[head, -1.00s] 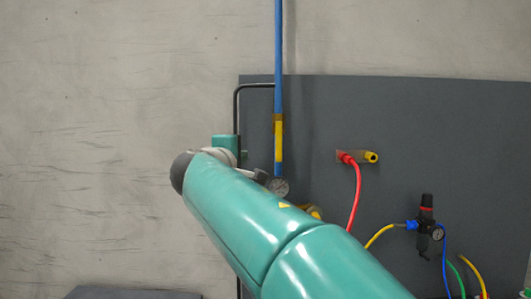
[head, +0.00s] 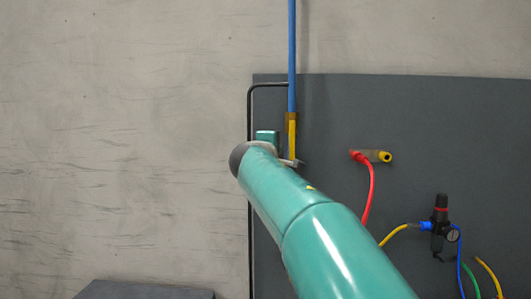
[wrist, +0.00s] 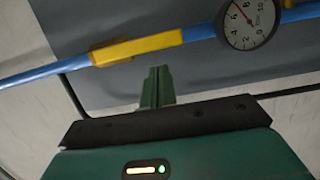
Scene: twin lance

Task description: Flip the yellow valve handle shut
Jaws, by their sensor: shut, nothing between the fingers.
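The yellow valve handle (head: 292,139) lies along the blue vertical pipe (head: 291,60) in the head view, its lower end close to my arm. In the wrist view the handle (wrist: 152,46) runs in line with the pipe, with a brass-coloured valve body (wrist: 106,56) at its left end. My gripper (wrist: 158,72) shows there as green fingers, shut and empty. Its tips appear just below the handle in the picture; I cannot tell whether they touch it.
A round pressure gauge (wrist: 249,22) sits on the pipe right of the handle in the wrist view. A thin black pipe (head: 249,110) runs left of the blue pipe. A red hose (head: 370,190) and a black regulator (head: 439,228) are on the grey panel (head: 430,110) at right.

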